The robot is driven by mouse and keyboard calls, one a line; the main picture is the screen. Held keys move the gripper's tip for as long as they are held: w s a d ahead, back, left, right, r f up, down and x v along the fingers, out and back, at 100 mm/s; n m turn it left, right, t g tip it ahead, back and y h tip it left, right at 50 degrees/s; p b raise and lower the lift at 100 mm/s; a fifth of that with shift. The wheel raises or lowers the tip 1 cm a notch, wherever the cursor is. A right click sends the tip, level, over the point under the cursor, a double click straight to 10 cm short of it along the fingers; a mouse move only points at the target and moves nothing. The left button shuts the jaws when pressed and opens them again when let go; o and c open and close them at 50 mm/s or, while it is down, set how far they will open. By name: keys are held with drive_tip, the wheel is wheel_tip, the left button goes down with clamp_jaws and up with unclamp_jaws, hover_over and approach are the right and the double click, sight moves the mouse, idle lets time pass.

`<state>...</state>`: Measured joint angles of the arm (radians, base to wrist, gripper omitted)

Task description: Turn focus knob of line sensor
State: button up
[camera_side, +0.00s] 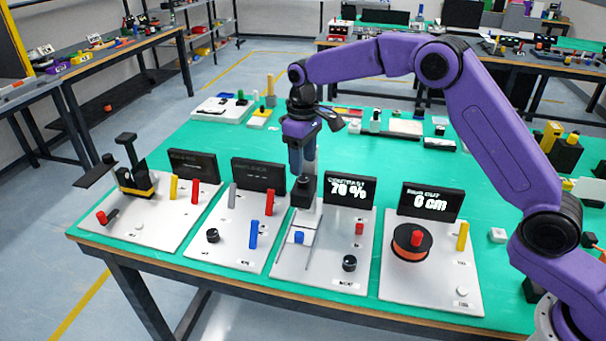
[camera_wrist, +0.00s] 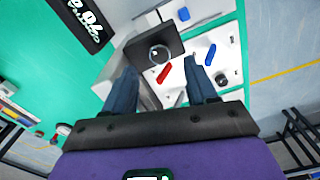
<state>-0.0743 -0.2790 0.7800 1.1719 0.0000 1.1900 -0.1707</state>
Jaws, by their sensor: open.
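The line sensor panel (camera_side: 335,262) is a light plate with a display (camera_side: 348,190) that reads CONTRAST 70 %. Its black sensor head (camera_side: 303,191) stands on a pale post and also shows in the wrist view (camera_wrist: 150,36). A round ring with a clear rim, apparently the focus knob (camera_wrist: 159,54), sits on the head. My gripper (camera_side: 301,172) points down just above the head. In the wrist view my gripper (camera_wrist: 161,74) is open, its two blue fingers apart, with the ring between and beyond their tips. Whether a finger touches the head cannot be told.
The panel also carries a blue block (camera_side: 298,237), a red piece (camera_side: 359,228) and a black knob (camera_side: 349,263). Panels with levers stand to the left. A panel with an orange reel (camera_side: 412,243) stands to the right. Green table (camera_side: 360,149) shows behind the displays.

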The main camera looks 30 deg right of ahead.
sight(303, 179)
drive_tip(key=shift+f, duration=2.5)
drive_tip(key=c, duration=1.1)
